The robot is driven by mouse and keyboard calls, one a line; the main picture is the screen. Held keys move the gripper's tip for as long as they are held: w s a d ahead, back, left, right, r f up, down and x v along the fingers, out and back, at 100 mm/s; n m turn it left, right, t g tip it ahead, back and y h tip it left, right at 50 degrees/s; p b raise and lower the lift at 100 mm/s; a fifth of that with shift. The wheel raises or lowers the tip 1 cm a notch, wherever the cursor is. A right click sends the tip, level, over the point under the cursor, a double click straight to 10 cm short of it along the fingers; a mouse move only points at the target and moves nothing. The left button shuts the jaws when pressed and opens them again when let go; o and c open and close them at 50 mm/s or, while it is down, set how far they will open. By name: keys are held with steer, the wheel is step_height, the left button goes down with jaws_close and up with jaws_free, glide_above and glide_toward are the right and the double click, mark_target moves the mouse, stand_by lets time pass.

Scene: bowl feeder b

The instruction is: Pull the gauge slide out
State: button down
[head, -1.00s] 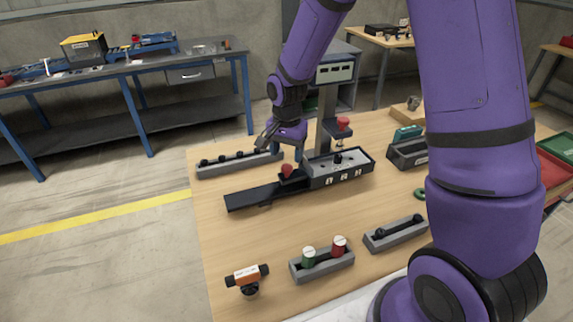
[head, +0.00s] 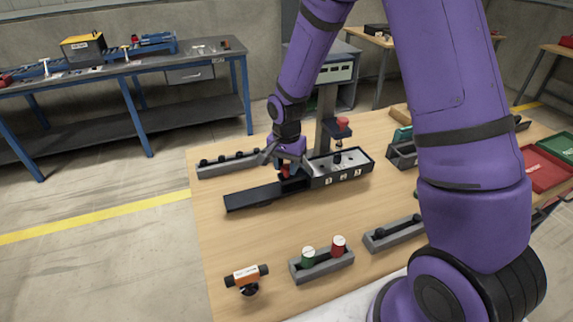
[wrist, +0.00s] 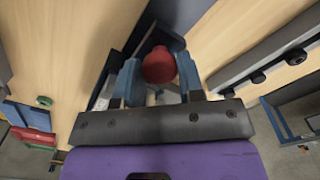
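The gauge slide is a long black bar (head: 255,195) reaching left out of a grey gauge block (head: 343,174) marked with numbers. A red knob (head: 284,171) stands on the slide near the block's left end. My gripper (head: 287,168) is down at this knob. In the wrist view the knob (wrist: 159,65) sits between the two blue fingers (wrist: 158,78), one on each side. The fingers look very near the knob or touching it; I cannot tell whether they are closed on it. My gripper partly hides the knob in the head view.
A grey rack with black knobs (head: 225,165) lies behind the slide. A tray with green and red cylinders (head: 322,264) and an orange device (head: 246,277) stand in front. Wood left of the slide is clear.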

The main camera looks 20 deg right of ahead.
steer(key=a, duration=2.4)
steer(key=shift+a, duration=0.25)
steer(key=c, duration=0.7)
jaws_free()
steer(key=shift+a, duration=0.15)
steer(key=shift+c, duration=0.2)
step_height(320, 180, up, 11)
